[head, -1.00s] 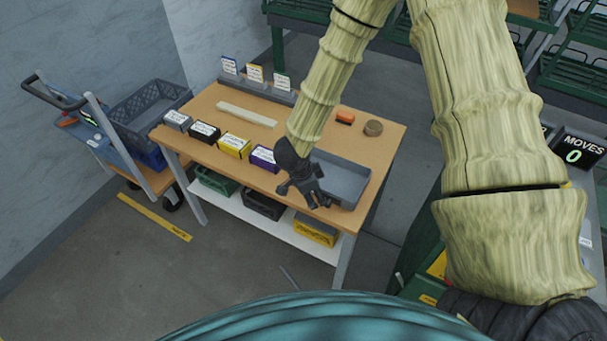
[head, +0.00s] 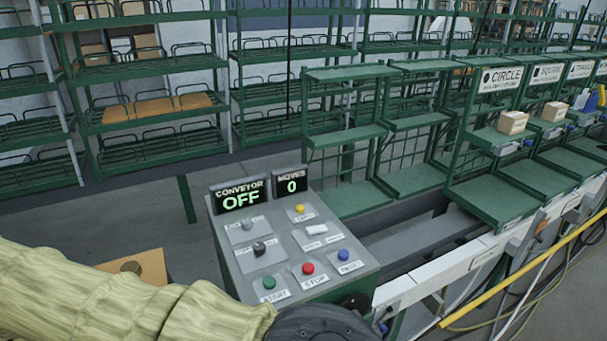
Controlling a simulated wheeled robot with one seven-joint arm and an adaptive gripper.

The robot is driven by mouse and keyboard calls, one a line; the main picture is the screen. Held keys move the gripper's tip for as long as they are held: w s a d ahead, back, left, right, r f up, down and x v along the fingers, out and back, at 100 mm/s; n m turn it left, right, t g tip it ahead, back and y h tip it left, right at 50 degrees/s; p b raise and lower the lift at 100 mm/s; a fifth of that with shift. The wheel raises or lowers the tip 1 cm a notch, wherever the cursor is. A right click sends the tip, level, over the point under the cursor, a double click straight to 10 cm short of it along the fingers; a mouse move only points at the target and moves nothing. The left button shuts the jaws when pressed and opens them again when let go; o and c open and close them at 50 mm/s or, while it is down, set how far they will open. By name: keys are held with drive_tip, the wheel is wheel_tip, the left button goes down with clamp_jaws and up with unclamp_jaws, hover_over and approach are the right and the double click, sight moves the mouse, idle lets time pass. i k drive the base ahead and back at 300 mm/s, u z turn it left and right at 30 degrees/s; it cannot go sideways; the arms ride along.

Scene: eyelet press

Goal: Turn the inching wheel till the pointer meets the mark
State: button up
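No inching wheel, pointer or mark can be made out for certain. A dark round part (head: 354,302) sits low at the right corner of the control console (head: 330,268), partly behind my arm; I cannot tell whether it is a wheel. The console has a sloped grey top with a green START button (head: 268,283), a red STOP button (head: 307,269), a blue button (head: 343,255), a yellow button (head: 299,209) and two knobs. My arm crosses the lower left, and my gripper is out of view.
A display (head: 240,196) reads CONVEYOR OFF and another (head: 291,182) reads MOVES 0. Green racks (head: 150,95) stand behind. Bays with signs such as CIRCLE (head: 502,78) run to the right, with a yellow rail (head: 530,262) in front. A wooden table corner (head: 140,265) shows at left.

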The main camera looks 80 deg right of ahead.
sight(359, 305)
drive_tip(key=u, duration=0.85)
drive_tip(key=i, duration=2.8)
drive_tip(key=z, duration=5.15)
drive_tip(key=i, duration=1.65)
drive_tip(key=u, duration=0.05)
